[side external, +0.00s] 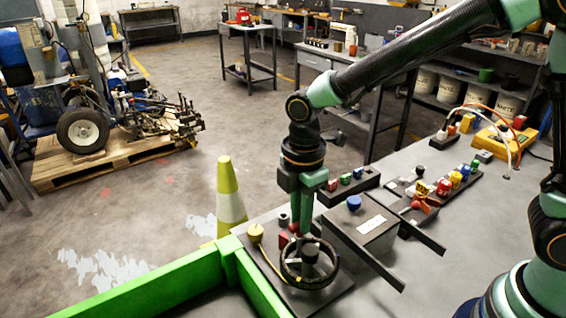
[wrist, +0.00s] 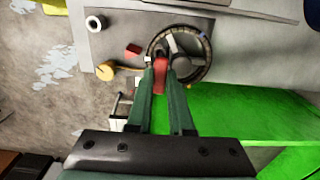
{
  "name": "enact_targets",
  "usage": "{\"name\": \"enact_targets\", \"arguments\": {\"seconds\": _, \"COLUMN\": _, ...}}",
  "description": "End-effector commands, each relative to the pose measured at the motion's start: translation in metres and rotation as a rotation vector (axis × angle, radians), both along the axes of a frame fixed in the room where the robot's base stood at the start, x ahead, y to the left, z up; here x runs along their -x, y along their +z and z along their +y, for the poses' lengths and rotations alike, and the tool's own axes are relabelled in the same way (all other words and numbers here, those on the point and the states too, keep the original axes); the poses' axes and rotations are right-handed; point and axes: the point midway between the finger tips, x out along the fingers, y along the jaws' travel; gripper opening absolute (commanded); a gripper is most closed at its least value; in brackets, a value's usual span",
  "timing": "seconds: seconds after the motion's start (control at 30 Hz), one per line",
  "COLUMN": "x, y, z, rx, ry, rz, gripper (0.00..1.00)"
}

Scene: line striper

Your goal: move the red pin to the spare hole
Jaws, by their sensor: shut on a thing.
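My gripper (wrist: 162,68) is shut on the red pin (wrist: 160,77), which sits between the fingertips in the wrist view. It is over the near edge of a dark ringed handwheel (wrist: 205,62). In the side view my gripper (side external: 300,232) points straight down just behind the handwheel (side external: 326,281). The pin is largely hidden there by the fingers. I cannot tell whether the pin's lower end is clear of the plate. I cannot pick out the spare hole in either view.
A small red block (wrist: 133,51), a yellow knob (wrist: 105,71) with a cord, and a white-rimmed cylinder (wrist: 95,22) stand on the plate. A green rail (side external: 150,290) borders the front.

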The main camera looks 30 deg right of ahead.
Motion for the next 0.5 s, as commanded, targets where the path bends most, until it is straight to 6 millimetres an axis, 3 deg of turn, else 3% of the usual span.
{"name": "enact_targets", "arguments": {"seconds": 0.5, "x": -0.0004, "y": 0.0101, "z": 0.0001, "rx": -0.001, "ry": 0.000, "rz": -0.002, "gripper": 0.00}}
